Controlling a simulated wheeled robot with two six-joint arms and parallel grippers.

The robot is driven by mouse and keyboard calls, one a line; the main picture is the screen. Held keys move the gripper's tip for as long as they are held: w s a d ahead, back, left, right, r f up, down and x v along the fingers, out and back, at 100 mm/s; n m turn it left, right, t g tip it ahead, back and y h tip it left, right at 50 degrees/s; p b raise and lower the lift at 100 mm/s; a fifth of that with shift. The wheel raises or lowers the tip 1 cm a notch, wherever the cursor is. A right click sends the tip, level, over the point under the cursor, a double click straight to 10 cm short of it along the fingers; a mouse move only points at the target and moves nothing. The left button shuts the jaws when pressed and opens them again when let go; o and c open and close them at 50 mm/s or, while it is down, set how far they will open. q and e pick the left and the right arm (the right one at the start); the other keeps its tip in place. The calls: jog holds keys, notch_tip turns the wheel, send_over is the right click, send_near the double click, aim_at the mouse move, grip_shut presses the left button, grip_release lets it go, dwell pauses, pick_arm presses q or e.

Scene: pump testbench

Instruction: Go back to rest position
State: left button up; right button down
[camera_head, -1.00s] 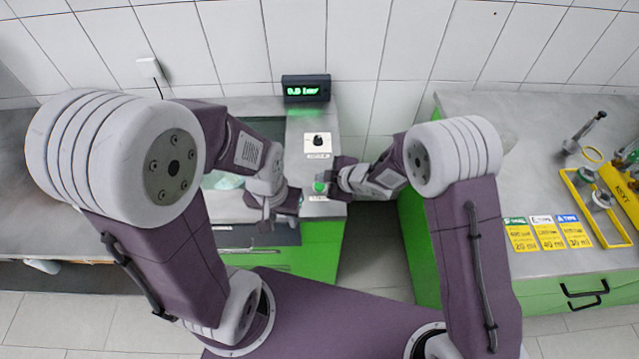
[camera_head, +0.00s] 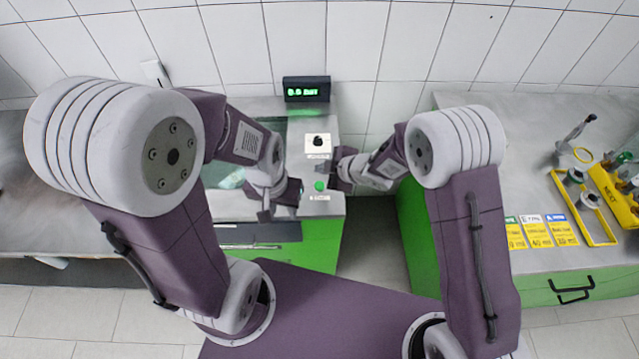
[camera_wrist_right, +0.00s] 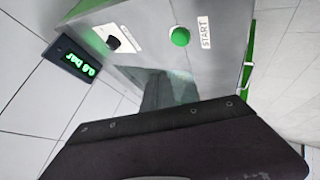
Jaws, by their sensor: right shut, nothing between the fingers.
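My right gripper (camera_head: 338,170) is above and to the right of the green START button (camera_head: 320,185), apart from it, beside the pump bench's right edge. It is shut and empty. In the right wrist view its dark body (camera_wrist_right: 165,95) fills the bottom, and the green button (camera_wrist_right: 180,36) shows clear beyond it. My left gripper (camera_head: 280,203) is over the bench front, left of the button; its finger opening is too small and partly hidden to tell. Both arms are bent forward over the bench.
A black knob (camera_head: 317,140) sits behind the button. A display (camera_head: 306,89) lit green stands at the back, against the tiled wall. The right table (camera_head: 470,100) holds a yellow rack (camera_head: 580,215) and coloured cards (camera_head: 540,232). A floor gap separates bench and table.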

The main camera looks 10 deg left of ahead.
dwell(0.4)
jog(key=w+d+r+m+t, duration=0.2)
jog(key=w+d+r+t, duration=0.1)
jog(key=w+d+r, duration=0.4)
jog(key=s+d+r+m+t+h, duration=0.1)
jog(key=d+r+m+h, duration=0.15)
jog(key=d, duration=0.45)
jog(key=d+r+m+t+h, duration=0.1)
jog(key=d+r+m+h, duration=0.2)
jog(key=d, duration=0.5)
jog(key=s+d+f+m+g+h, duration=0.35)
jog(key=s+d+m, duration=0.55)
jog(key=s, duration=0.3)
jog(key=s+f+m+g+y, duration=0.1)
jog(key=s+f+m+g, duration=0.2)
jog(key=s, duration=0.8)
jog(key=shift+s+a+f+m+g, duration=0.2)
jog(key=shift+s+a+m+g, duration=0.1)
jog(key=shift+m+g, duration=0.6)
jog(key=shift+n, duration=0.25)
